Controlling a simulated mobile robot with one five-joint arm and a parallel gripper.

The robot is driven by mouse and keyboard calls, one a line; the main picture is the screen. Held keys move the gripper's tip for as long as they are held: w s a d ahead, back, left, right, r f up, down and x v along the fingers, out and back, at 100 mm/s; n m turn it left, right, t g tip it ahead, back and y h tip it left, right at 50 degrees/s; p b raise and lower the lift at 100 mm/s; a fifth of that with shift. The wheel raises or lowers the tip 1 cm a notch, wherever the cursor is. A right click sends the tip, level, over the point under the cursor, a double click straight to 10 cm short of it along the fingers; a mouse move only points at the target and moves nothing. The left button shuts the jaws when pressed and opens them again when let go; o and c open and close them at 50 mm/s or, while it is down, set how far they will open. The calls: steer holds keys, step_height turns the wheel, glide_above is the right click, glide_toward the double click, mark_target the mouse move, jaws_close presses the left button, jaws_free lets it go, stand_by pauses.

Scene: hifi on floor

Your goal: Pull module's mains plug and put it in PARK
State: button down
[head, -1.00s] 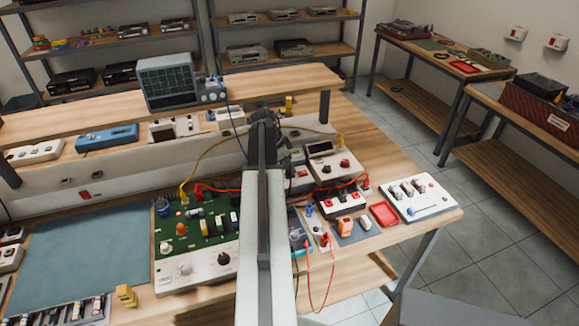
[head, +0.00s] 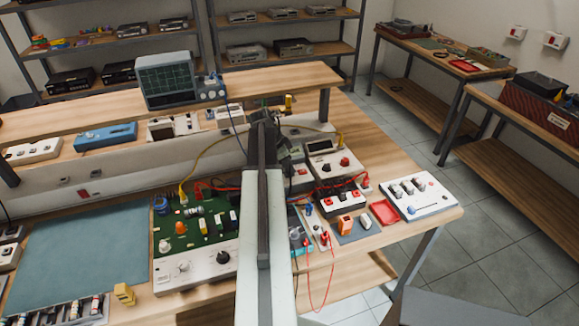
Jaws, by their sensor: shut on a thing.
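The module looks to be the green circuit board with a white front panel (head: 197,271), left of my arm on the bench. My gripper (head: 276,128) is at the far end of my arm, by the pale trunking along the back of the bench. My own arm hides most of its jaws. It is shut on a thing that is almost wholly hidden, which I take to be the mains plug. I cannot tell whether the plug is in or clear of a socket. I can make out no PARK label.
The oscilloscope (head: 167,80) stands on the raised shelf behind the trunking. Yellow and red leads run close to my gripper. Meters, a red tray (head: 384,212) and a white switch box (head: 420,197) crowd the right. The blue-grey mat (head: 82,255) at left is largely clear.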

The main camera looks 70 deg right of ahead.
steer(key=c, duration=1.3)
jaws_free()
steer(key=shift+o, duration=0.2)
steer(key=shift+r, duration=0.1)
steer(key=s+d+p+v, duration=0.1)
steer(key=p+v, duration=1.1)
steer(key=shift+r, duration=0.45)
